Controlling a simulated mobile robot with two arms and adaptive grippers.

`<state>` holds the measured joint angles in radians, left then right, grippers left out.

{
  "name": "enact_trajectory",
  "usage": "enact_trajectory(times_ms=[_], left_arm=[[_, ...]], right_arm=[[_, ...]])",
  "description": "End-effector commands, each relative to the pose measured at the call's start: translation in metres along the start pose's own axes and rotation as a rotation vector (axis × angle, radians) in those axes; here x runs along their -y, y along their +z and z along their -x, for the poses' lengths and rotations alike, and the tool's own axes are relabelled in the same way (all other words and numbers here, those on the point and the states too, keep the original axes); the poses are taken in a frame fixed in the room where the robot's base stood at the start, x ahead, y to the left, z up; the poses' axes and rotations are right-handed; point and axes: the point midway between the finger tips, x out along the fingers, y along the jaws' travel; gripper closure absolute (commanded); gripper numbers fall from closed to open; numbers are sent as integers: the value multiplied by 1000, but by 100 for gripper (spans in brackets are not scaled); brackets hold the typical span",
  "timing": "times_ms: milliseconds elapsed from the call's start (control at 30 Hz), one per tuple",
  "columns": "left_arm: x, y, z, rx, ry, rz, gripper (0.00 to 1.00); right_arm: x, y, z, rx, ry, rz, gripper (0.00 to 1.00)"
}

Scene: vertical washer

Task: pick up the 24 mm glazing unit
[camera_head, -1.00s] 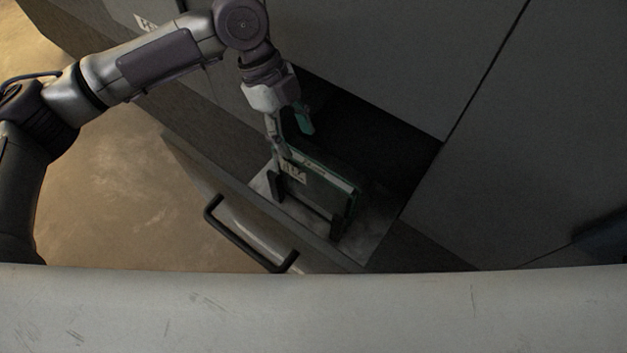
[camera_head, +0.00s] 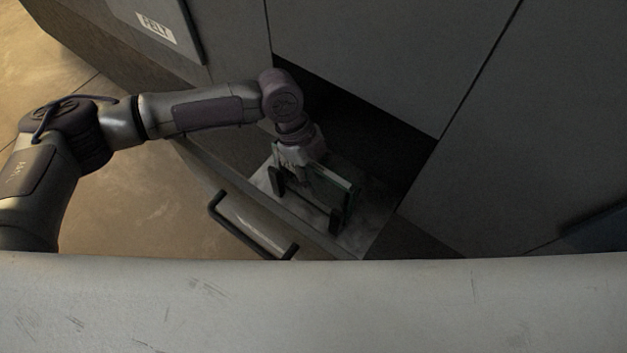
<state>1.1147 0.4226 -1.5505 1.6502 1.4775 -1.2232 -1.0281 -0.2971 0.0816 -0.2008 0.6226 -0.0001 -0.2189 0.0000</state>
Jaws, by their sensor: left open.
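The glazing unit (camera_head: 330,186), a dark glass pane with a pale greenish edge, stands upright in a black rack in the open drawer (camera_head: 375,222). Its thickness cannot be read from this view. My left gripper (camera_head: 292,168) is at the left end of the unit, pointing down into the drawer, with its fingers close to the unit's upper part. It is open. Whether the fingers touch the glass is hard to tell. My gripper and wrist hide part of the unit's left end. My right gripper is not in view.
The drawer front with its black bar handle (camera_head: 250,228) stands out on the near side. Grey cabinet panels (camera_head: 370,55) rise behind and to the right of the dark opening. A panel with a white label (camera_head: 156,29) is at top left. Bare floor (camera_head: 140,205) lies left of the drawer.

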Motion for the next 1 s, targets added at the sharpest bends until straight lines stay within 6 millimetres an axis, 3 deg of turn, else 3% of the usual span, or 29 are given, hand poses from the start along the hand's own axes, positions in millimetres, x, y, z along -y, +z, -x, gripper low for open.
enact_trajectory(times_ms=[933, 1000], left_arm=[[0, 2, -5, -1, 0, 0, 46], [0, 2, -4, -1, 0, 0, 56]], right_arm=[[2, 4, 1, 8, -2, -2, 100], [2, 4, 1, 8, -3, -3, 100]])
